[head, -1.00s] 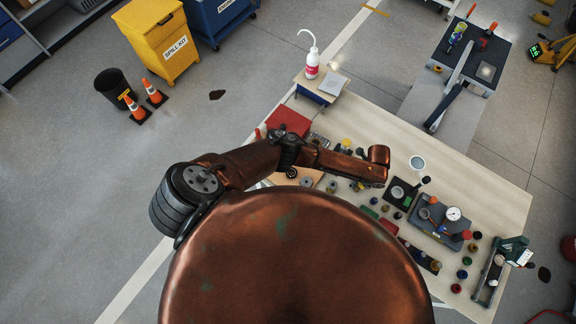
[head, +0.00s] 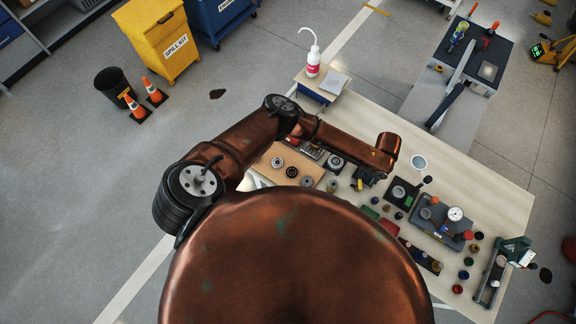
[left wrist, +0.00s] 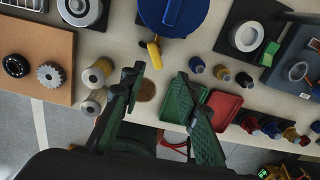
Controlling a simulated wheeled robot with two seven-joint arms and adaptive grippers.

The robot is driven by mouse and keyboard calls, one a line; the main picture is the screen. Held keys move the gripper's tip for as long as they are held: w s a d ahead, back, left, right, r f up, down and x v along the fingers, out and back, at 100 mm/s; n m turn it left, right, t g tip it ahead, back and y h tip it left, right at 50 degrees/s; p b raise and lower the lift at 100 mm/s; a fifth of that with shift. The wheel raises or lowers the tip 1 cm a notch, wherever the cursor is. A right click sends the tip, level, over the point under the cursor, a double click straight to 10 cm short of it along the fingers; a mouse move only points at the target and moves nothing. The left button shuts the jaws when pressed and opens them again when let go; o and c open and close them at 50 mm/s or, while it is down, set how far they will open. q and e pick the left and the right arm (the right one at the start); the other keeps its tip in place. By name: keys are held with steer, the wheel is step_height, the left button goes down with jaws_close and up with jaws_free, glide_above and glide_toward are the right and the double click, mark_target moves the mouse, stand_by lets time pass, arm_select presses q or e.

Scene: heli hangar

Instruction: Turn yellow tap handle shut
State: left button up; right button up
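The yellow tap handle (left wrist: 154,54) shows in the left wrist view as a short lever at the edge of a round blue part (left wrist: 172,14) with a blue bar on it. My left gripper (left wrist: 158,80) is open, its two dark fingers apart. The handle lies just beyond the fingertips, nearer the left finger, with a small gap in the picture; I cannot tell the depth. In the head view my left gripper (head: 368,178) is a dark shape under the wrist over the workbench, with a bit of yellow beside it. My right gripper is not in view.
The bench (head: 480,175) is crowded. A wooden board with round parts (left wrist: 35,65) lies further left.

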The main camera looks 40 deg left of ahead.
arm_select(q)
steer(key=s+d+n+h, duration=0.55)
steer(key=s+n, duration=0.35)
steer(key=n, duration=0.2)
steer(key=s+a+f+n+t+y, duration=0.1)
steer(key=s+a+f+n, duration=0.1)
steer(key=a+n, duration=0.4)
steer(key=s+a+f+n+t+y+b, duration=0.1)
steer(key=s+a+n, duration=0.2)
steer(key=a+n, duration=0.4)
steer(key=s+a+f+n+t+y+b, duration=0.1)
steer(key=a+n, duration=0.5)
steer(key=a, duration=1)
steer(key=shift+s+a+f+n+t+y, duration=0.15)
steer(key=shift+s+a+f+t+y, duration=0.1)
steer(key=shift+s+f, duration=0.25)
steer(key=shift+s+a+f+n+t+y, duration=0.2)
steer(key=shift+s+f, duration=0.15)
steer(key=shift+s, duration=0.15)
steer(key=shift+s+a+f+n, duration=0.15)
steer(key=shift+s+a+n, duration=0.25)
steer(key=shift+a, duration=0.35)
